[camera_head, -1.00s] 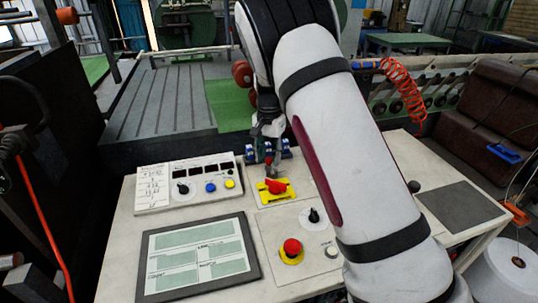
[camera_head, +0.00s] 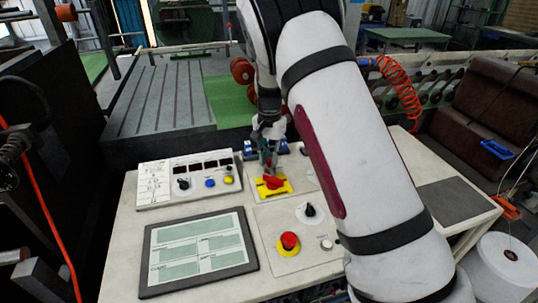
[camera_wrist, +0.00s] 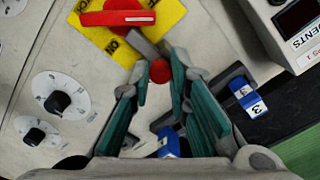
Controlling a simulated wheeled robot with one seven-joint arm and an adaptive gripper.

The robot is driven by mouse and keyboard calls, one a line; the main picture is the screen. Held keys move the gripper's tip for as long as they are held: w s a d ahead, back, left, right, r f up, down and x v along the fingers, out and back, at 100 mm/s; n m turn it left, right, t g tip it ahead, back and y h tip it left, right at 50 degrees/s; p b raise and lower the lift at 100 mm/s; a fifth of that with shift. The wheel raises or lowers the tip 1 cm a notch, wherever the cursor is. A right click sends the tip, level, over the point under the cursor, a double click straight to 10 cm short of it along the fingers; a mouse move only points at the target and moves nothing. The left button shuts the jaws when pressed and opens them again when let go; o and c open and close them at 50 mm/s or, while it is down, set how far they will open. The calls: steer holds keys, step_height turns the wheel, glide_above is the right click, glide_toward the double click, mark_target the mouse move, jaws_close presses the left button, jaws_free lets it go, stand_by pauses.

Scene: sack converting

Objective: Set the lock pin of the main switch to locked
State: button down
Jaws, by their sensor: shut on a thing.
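The main switch has a red rotary handle (camera_head: 273,182) on a yellow plate (camera_head: 286,188). In the wrist view the handle (camera_wrist: 118,18) lies across the top of the yellow plate (camera_wrist: 172,14). A grey bar (camera_wrist: 147,48) runs from the plate to a round red knob (camera_wrist: 160,71), which looks like the lock pin's end. My gripper (camera_wrist: 161,76) has its teal fingers on both sides of this knob, shut on it. In the head view my gripper (camera_head: 268,163) is just behind the handle, and the knob is hard to make out there.
Blue numbered parts (camera_wrist: 246,97) stand near my fingers. A control box (camera_head: 190,178) is left of the switch, with a flat screen (camera_head: 198,252) in front. A red emergency button (camera_head: 289,241) and black dial (camera_head: 309,210) sit in front of the switch.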

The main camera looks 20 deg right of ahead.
mark_target(270, 161)
steer(key=c, duration=1.5)
jaws_free()
steer(key=shift+s, duration=0.25)
step_height(270, 161, up, 12)
steer(key=shift+f, duration=0.1)
steer(key=s+r+n+t+y, duration=0.1)
steer(key=s+r+n+t, duration=0.25)
steer(key=s+r, duration=1.15)
steer(key=s+f+n, duration=0.1)
steer(key=s, duration=0.5)
steer(key=s+f+n+t, duration=0.1)
steer(key=s+n, duration=0.1)
steer(key=s, duration=0.5)
steer(key=s+f+n+t+h, duration=0.1)
steer(key=s+n, duration=0.1)
steer(key=s, duration=0.5)
steer(key=shift+s+n, duration=0.25)
